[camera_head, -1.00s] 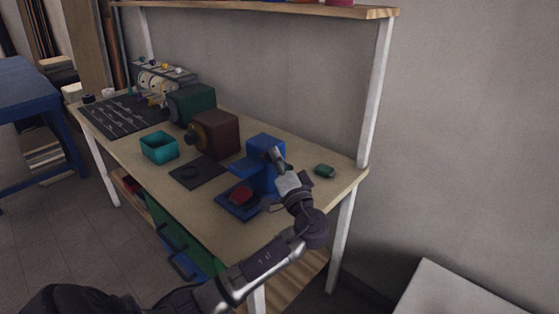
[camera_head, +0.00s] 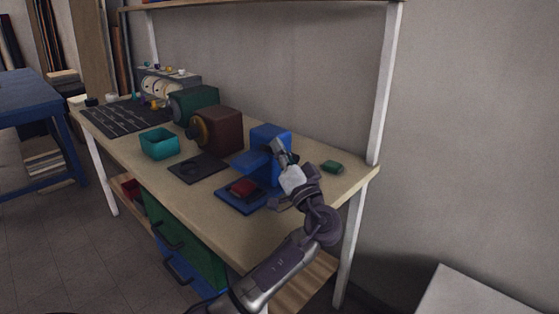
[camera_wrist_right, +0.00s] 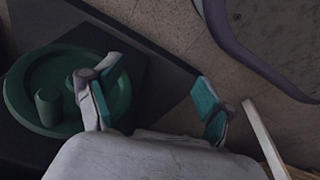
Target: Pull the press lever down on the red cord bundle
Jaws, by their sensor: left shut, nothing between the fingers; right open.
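The blue press (camera_head: 269,136) stands on the bench. Its flat blue base (camera_head: 229,201) carries the red cord bundle (camera_head: 243,187) below the press head. I cannot make out the lever, which may be behind the gripper. In the right wrist view my right gripper (camera_wrist_right: 155,100) is open with teal pads and nothing between them.
A small green block (camera_head: 332,167) lies right of the press. A brown machine (camera_head: 226,130), a dark pad (camera_head: 198,167) and a teal bin (camera_head: 160,144) stand to the left. A round green object (camera_wrist_right: 65,85) is beside the right gripper's left finger. The bench front is clear.

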